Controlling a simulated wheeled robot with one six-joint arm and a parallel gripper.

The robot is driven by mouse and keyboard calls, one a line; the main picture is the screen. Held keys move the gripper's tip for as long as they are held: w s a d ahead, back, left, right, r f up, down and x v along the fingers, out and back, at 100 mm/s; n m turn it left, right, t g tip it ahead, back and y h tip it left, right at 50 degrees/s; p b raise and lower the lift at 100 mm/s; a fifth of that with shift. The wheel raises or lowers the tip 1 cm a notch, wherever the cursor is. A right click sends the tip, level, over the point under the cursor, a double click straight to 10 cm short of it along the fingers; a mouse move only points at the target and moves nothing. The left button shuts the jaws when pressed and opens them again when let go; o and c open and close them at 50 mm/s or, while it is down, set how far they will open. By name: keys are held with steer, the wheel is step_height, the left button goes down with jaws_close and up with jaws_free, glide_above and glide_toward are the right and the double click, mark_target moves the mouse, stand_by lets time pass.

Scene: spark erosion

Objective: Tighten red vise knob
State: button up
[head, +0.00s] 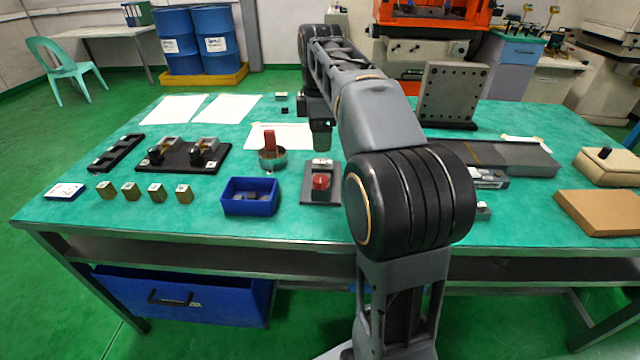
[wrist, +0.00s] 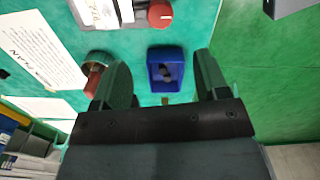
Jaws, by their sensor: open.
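The red vise knob (head: 320,182) sits at the front end of a small dark vise (head: 333,198) with a silver block behind it, near the front middle of the table. In the wrist view, the knob (wrist: 160,14) is at the top edge, beyond my fingertips, with the vise only partly in frame. My gripper (wrist: 163,64) is open and empty, its two fingers apart and the blue bin showing between them. In the head view, my gripper (head: 321,138) hangs behind the vise, partly hidden by my arm. It is not touching the knob.
A blue bin (head: 249,208) stands left of the vise, and a round cup (head: 272,166) with a red-handled item stands behind it. Several brass blocks sit farther left. A grey plate (head: 452,95) stands upright at the back right. Green table is bare in front of the vise.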

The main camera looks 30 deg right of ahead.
mark_target(320, 178)
step_height(320, 178, down, 12)
steer(key=b, duration=0.3)
steer(key=shift+b, duration=0.35)
steer(key=shift+r, duration=0.1)
steer(key=c, duration=0.9)
